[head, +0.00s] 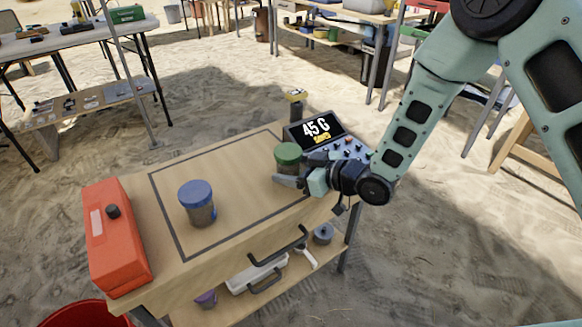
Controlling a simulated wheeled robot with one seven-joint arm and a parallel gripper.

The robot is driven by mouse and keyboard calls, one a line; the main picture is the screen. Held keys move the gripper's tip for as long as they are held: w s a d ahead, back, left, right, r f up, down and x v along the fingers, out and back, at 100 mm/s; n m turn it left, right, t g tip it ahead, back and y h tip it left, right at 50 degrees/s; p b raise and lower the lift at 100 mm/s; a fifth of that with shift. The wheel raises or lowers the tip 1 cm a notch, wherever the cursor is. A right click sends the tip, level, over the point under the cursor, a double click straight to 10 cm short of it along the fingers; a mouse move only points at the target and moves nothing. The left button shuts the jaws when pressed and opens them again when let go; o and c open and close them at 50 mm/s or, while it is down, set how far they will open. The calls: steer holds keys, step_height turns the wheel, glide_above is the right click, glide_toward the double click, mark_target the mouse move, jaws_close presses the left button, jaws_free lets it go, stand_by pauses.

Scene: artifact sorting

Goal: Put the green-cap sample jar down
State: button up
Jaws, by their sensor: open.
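The green-cap sample jar (288,153) is upright near the right side of the wooden table, in front of a display. My gripper (289,173) comes in from the right, with its jaws open at the jar. One finger shows low at the jar's near side. The gripper hides the jar's lower part, so I cannot tell whether its base touches the table or whether the fingers touch it. A blue-cap jar (198,205) stands upright to the left, inside the dark outline on the table (160,263).
The display (316,130) reads "45 G" and sits close behind my gripper. A small yellow-topped object (296,96) stands behind it. A red toolbox (113,238) occupies the table's left end. The outlined area is clear between the two jars. A lower shelf (222,310) holds several items.

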steer(key=p+v, duration=0.1)
steer(key=v, duration=1)
steer(key=s+d+r+m+g+h, duration=0.2)
steer(key=s+r+g+h, duration=0.2)
steer(key=s, duration=0.8)
steer(key=s+d+r+m+g+h, duration=0.1)
steer(key=s+d+r+g+h, duration=0.1)
steer(key=s+r+g+h, duration=0.2)
steer(key=s+r+h, duration=0.3)
steer(key=s, duration=0.5)
steer(key=shift+s+m+h, duration=0.3)
steer(key=shift+s+m, duration=0.05)
steer(key=shift+m, duration=0.05)
steer(key=shift+d, duration=0.1)
step_height(320, 180, up, 22)
steer(key=p, duration=2.2)
